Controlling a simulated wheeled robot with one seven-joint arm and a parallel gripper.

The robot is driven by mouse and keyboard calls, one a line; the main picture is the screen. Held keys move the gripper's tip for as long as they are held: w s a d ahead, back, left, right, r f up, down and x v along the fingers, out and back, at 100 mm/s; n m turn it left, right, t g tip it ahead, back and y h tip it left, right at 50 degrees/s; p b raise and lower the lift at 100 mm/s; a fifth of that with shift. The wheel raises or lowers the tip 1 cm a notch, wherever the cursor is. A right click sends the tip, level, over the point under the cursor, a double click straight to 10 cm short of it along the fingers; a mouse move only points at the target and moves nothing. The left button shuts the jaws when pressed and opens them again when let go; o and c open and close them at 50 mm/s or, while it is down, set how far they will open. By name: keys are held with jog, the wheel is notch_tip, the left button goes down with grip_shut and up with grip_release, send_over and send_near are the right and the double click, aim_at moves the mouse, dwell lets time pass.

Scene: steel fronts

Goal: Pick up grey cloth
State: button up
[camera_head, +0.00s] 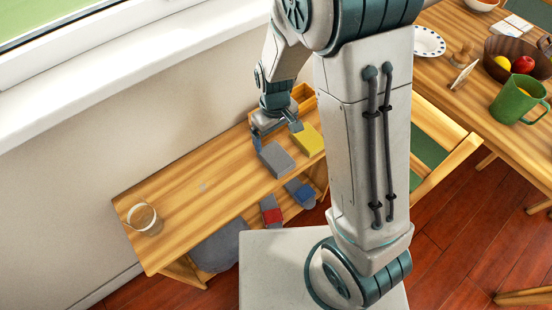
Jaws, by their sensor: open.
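The grey cloth (277,159) looks like a flat folded block lying on the top of a low wooden bench (205,195). A yellow folded block (308,140) lies just to its right. My gripper (277,136) points down above the bench, just behind the grey cloth, with its two fingers apart and nothing seen between them. One finger is near the left corner of the cloth and the other is near the yellow block. I cannot tell how high the fingertips are above the bench top.
A glass (144,220) stands at the bench's left end. A wooden box (303,96) is behind my gripper. Red-and-grey (271,211) and blue (300,191) items sit below the front edge, with a larger grey shape (220,248). The bench's left middle is clear.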

aim_at(276, 156)
notch_tip(276, 156, down, 11)
jog(key=shift+s+d+b, duration=0.1)
jog(key=shift+b, duration=0.55)
jog(key=c, duration=1.1)
jog(key=shift+c, duration=0.2)
jog(key=shift+r, duration=0.15)
jog(key=shift+r, duration=0.55)
notch_tip(276, 156, up, 3)
jog(key=shift+f+p, duration=0.15)
jog(key=shift+p, duration=0.2)
jog(key=s+d+r, duration=0.3)
jog(key=d+r, duration=0.4)
jog(key=d, duration=0.4)
jog(key=shift+d, duration=0.2)
